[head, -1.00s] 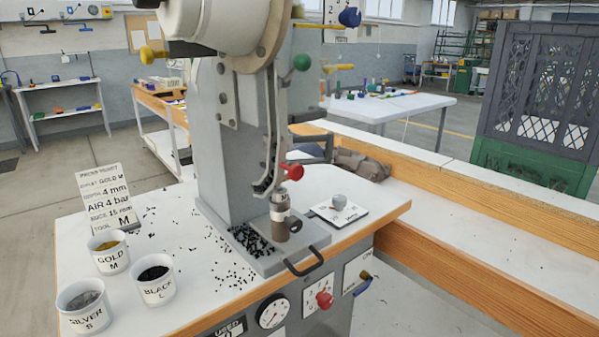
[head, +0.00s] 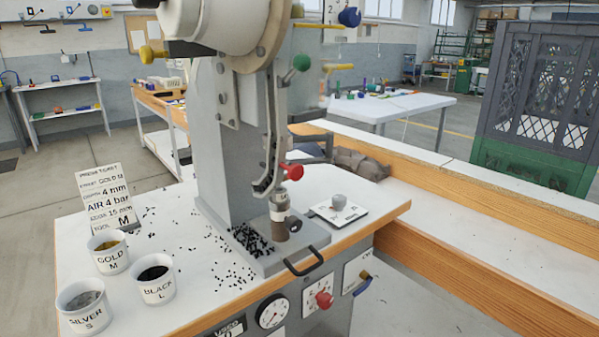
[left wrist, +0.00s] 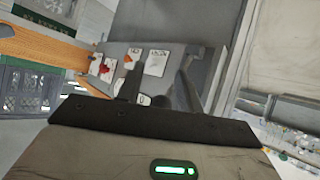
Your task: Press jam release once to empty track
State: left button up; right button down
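The grey eyelet press (head: 222,150) stands on a white bench. A narrow track (head: 270,165) runs down its front, with dark eyelets showing in its lower part. A red knob (head: 293,172) sits beside the track's lower end, a green knob (head: 301,62) higher up, a blue knob (head: 349,17) at the upper right and a yellow knob (head: 147,54) at the left. I cannot read which is the jam release. My left gripper (left wrist: 160,74) shows in the left wrist view, its dark fingers apart with nothing visible between them. Neither gripper shows in the head view.
Black eyelets (head: 245,240) lie scattered around the press base. Cups marked gold (head: 109,260), black (head: 155,291) and silver (head: 84,318) stand at the left by a ticket card (head: 106,198). A gauge (head: 272,312) and a red front knob (head: 324,299) are on the bench front.

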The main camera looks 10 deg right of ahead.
aim_at(296, 171)
jog(key=z, duration=1.8)
jog(key=k, duration=0.5)
jog(key=u, duration=2.15)
